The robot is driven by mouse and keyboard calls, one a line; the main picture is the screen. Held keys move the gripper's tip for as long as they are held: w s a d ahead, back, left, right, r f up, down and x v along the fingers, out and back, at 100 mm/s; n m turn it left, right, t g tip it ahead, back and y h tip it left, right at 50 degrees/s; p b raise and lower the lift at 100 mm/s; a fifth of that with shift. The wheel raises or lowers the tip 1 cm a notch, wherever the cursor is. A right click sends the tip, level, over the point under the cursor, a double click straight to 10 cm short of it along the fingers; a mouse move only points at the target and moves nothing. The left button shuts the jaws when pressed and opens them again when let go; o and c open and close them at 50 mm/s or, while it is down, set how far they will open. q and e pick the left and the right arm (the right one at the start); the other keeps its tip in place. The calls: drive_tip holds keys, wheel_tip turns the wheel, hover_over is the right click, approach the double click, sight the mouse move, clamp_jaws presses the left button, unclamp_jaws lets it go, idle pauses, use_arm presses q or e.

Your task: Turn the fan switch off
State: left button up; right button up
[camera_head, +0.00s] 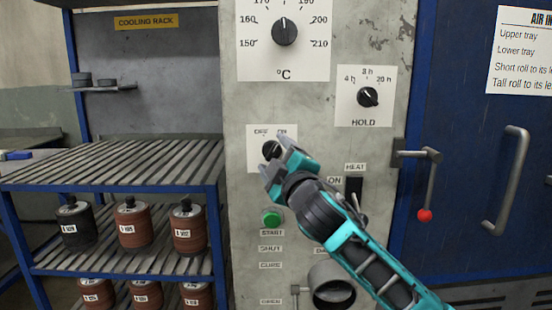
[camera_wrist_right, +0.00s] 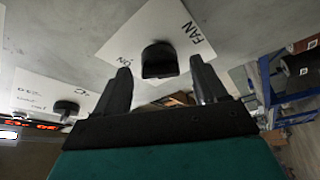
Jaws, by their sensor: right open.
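The fan switch (camera_head: 270,149) is a black rotary knob on a white plate marked OFF and ON, on the grey control panel. My right gripper (camera_head: 275,160) is in front of it and partly covers the knob and plate. In the right wrist view, the fan knob (camera_wrist_right: 159,60) shows between and just beyond the two open fingers (camera_wrist_right: 163,82), with FAN and ON printed beside it. The fingers appear clear of it, with nothing held. The knob's pointer direction is hard to read. My left gripper is out of view.
The temperature dial (camera_head: 284,31) and HOLD dial (camera_head: 368,97) are above. A green START button (camera_head: 271,218) is below; a HEAT switch (camera_head: 354,188) is beside my right arm. The cooling rack (camera_head: 120,163) with several rolls is left. A red-knobbed lever (camera_head: 424,214) is right.

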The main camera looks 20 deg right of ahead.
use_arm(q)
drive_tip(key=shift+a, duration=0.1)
